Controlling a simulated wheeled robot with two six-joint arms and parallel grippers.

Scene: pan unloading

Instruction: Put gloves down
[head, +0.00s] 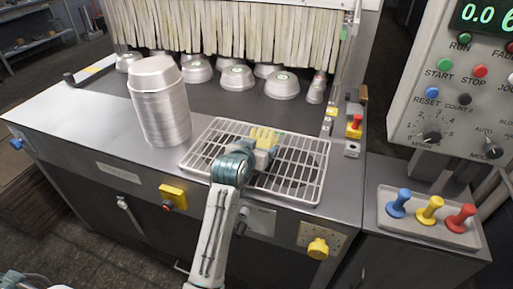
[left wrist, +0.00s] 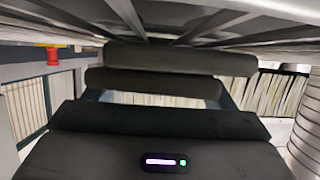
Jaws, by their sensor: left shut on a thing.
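My left gripper (head: 264,143) is low over the wire rack (head: 318,172) on the steel counter. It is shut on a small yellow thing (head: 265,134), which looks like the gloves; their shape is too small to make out. In the left wrist view the picture is upside down, with the bars of the wire rack (left wrist: 235,22) close along the top. Dark gripper parts (left wrist: 180,60) fill the middle there, and no yellow shows clearly between them. I cannot tell whether the gloves touch the rack. My right gripper is not in view.
A tall stack of metal pans (head: 160,105) stands left of the rack. Several upturned pans (head: 237,78) lie behind, under hanging strips (head: 225,35). A red button (head: 356,121) stands to the right. A tray (head: 440,237) with coloured knobs is at the far right.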

